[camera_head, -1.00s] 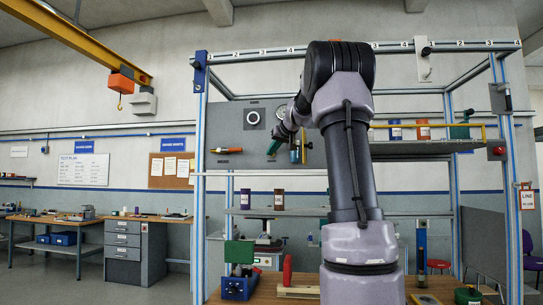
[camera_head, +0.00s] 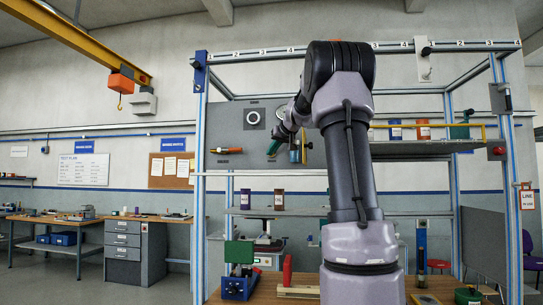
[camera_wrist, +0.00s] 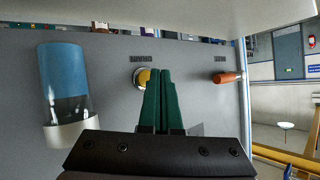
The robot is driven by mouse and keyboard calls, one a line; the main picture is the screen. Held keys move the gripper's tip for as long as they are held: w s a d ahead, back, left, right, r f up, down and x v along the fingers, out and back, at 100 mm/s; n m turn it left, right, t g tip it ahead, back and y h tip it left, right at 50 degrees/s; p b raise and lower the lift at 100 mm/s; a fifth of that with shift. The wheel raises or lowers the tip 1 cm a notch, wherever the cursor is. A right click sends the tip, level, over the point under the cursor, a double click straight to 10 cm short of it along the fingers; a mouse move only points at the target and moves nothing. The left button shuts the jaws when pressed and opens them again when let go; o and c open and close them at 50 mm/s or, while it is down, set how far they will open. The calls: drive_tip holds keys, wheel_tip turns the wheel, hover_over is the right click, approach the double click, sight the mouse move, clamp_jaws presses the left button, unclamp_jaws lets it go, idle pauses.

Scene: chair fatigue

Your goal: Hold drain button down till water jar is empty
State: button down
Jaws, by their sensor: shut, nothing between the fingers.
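The water jar (camera_wrist: 65,85) is on the grey panel at the left of the wrist view, which looks upside down. Blue water fills roughly half or more of it, with a pale collar (camera_wrist: 72,132) at its other end. The round brass-coloured button (camera_wrist: 140,77) sits below an inverted label, partly hidden by my fingers. My gripper (camera_wrist: 160,72) has dark green fingers, shut and empty, with tips over the button's edge. I cannot tell whether they touch it. In the head view, my gripper (camera_head: 273,148) is at the panel beside the jar (camera_head: 295,153).
An orange handle (camera_wrist: 227,77) sticks out from the panel (camera_head: 232,128) beside the button. A shelf (camera_head: 420,147) with canisters stands right of my arm. A workbench (camera_head: 270,291) with fixtures lies below. Blue-and-grey frame posts (camera_head: 200,200) flank the station.

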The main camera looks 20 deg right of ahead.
drive_tip(key=shift+w, duration=0.1)
idle(0.5)
drive_tip(key=shift+w+d, duration=0.25)
drive_tip(key=shift+w+d, duration=0.2)
drive_tip(key=shift+w, duration=0.1)
idle(0.7)
drive_tip(key=shift+s, duration=0.1)
idle(4.2)
drive_tip(key=shift+s+a, duration=0.45)
drive_tip(key=shift+s, duration=0.1)
drive_tip(key=shift+s+a, duration=0.7)
drive_tip(key=shift+s, duration=0.35)
drive_tip(key=shift+s+a, duration=0.7)
drive_tip(key=shift+s, duration=0.3)
